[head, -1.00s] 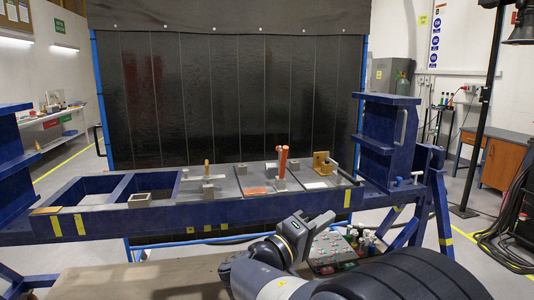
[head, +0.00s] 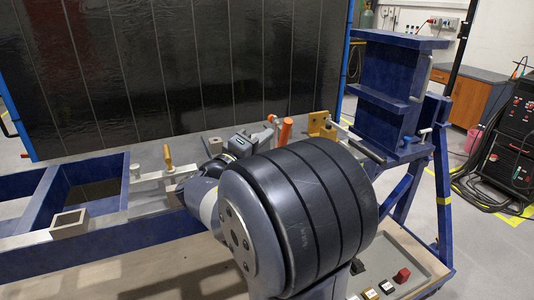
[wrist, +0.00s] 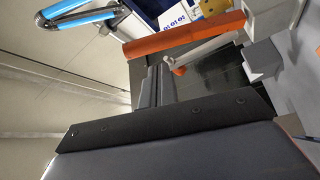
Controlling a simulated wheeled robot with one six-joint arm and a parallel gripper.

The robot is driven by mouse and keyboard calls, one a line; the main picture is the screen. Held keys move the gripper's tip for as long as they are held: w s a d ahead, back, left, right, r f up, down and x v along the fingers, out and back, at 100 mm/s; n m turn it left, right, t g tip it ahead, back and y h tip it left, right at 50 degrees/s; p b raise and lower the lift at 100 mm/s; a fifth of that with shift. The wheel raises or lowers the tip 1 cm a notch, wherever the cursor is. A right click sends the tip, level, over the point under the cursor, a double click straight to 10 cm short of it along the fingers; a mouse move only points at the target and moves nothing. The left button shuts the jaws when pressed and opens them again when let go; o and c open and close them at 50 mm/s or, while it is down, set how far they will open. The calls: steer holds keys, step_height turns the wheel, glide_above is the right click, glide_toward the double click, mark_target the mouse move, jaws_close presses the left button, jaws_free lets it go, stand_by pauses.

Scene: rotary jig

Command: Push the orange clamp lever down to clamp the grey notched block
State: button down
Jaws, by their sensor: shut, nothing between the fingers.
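The orange clamp lever (head: 286,131) stands upright on the bench. It runs across the wrist view (wrist: 185,40) as a thick orange bar. A pale rod with a small orange tip (wrist: 178,70) sits beside it, and the tip also shows in the head view (head: 271,118). My gripper (wrist: 155,85) is shut and empty, with its fingers pointing toward the lever. In the head view its body is just left of the lever; the fingertips are hard to make out, and contact cannot be told. I cannot clearly identify the grey notched block; my arm hides much of the bench there.
A gold bracket (head: 320,124) stands right of the lever, before a tall blue upright (head: 393,90). Left are a clamp with a gold handle (head: 168,157) and an open grey box (head: 68,222).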

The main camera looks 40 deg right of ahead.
mark_target(283, 141)
steer(key=x, duration=0.3)
steer(key=shift+w+d+r, duration=0.1)
steer(key=shift+d, duration=0.15)
stand_by(0.4)
steer(key=shift+s+a+f+m+b, duration=0.1)
steer(key=shift+s+f+m+b, duration=0.15)
steer(key=shift+b, duration=0.75)
